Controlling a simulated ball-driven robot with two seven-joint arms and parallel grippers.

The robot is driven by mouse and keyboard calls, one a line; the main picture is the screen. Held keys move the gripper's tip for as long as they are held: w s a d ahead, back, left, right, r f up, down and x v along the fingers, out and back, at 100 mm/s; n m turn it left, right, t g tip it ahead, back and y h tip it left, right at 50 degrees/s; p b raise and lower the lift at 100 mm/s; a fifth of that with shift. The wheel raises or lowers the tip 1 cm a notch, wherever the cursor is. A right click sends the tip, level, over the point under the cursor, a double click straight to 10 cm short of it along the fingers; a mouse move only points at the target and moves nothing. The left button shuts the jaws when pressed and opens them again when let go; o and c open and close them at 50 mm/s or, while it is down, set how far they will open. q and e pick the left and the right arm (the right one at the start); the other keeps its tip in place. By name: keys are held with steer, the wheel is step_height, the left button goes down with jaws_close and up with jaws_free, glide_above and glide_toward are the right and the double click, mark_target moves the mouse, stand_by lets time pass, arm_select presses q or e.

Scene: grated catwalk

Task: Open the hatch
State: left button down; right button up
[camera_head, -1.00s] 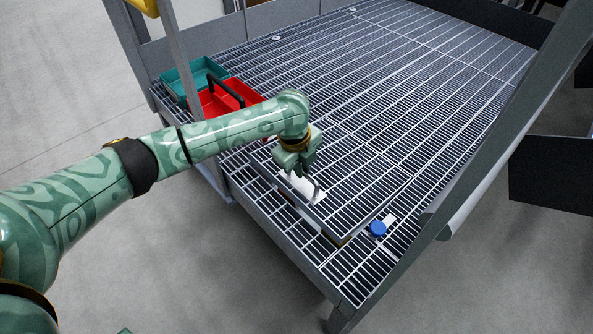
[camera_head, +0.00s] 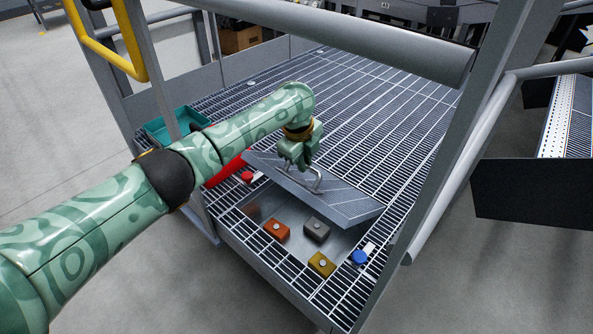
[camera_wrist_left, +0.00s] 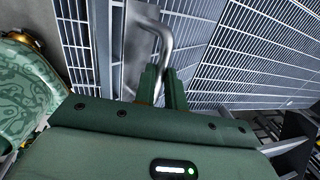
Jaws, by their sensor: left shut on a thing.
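My left gripper (camera_head: 304,170) is shut on this handle. In the recess lie an orange block (camera_head: 276,230), a dark grey block (camera_head: 316,229) and a yellow block (camera_head: 321,264), each with a pale round spot on top. My right gripper is not in view.
A blue knob (camera_head: 359,257) and a red knob (camera_head: 247,176) sit on the grating beside the opening. A teal bin (camera_head: 165,128) and a red bin (camera_head: 222,172), partly behind my arm, stand at the left. Grey railings (camera_head: 470,150) cross the right side.

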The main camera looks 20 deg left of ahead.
arm_select(q)
steer(key=shift+w+d, duration=0.25)
steer(key=shift+d, duration=0.1)
steer(key=c, duration=1.9)
jaws_free()
steer(key=o, duration=0.4)
steer(key=shift+w+d+f, duration=0.15)
steer(key=shift+f, duration=0.05)
steer(key=shift+o, duration=0.2)
steer(key=shift+w, duration=0.15)
steer(key=shift+r, duration=0.1)
steer(key=shift+a, duration=0.2)
